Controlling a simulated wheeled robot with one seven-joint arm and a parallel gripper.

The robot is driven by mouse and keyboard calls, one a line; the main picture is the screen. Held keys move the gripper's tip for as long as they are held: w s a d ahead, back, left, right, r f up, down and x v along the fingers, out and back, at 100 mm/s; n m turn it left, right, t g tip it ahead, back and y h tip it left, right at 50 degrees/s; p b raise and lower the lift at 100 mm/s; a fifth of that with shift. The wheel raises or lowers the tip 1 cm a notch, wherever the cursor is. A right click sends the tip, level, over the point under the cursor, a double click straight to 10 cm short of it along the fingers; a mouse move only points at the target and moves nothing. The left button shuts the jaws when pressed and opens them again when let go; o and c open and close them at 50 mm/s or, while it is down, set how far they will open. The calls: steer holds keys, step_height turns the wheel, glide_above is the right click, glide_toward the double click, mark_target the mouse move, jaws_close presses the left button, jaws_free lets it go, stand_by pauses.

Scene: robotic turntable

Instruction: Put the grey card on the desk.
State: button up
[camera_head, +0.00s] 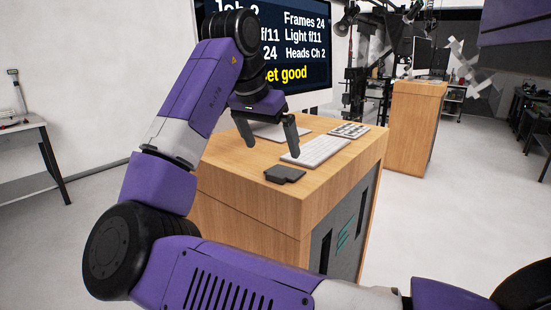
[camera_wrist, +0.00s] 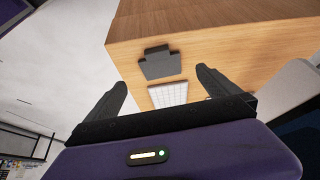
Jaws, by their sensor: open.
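My gripper (camera_head: 271,150) is open and empty, its two fingers pointing down over the desk (camera_head: 245,189). In the wrist view the open fingers of my gripper (camera_wrist: 161,78) stand either side of a white keyboard. A small dark grey flat thing (camera_head: 285,174) lies on the desktop near its front edge, below and right of the fingers in the head view. In the wrist view this dark grey thing (camera_wrist: 160,66) lies just beyond the fingertips, apart from them, with a narrower tab on one side. I cannot tell whether it is the grey card. No other card is clear.
The white keyboard (camera_head: 316,150) lies on the desktop behind the dark grey thing. A keypad-like device (camera_head: 348,130) and a flat light-grey object (camera_head: 275,132) lie farther back. A large screen (camera_head: 300,45) stands behind. The desktop's front left part is clear.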

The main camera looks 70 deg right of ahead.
steer(key=shift+v, duration=1.95)
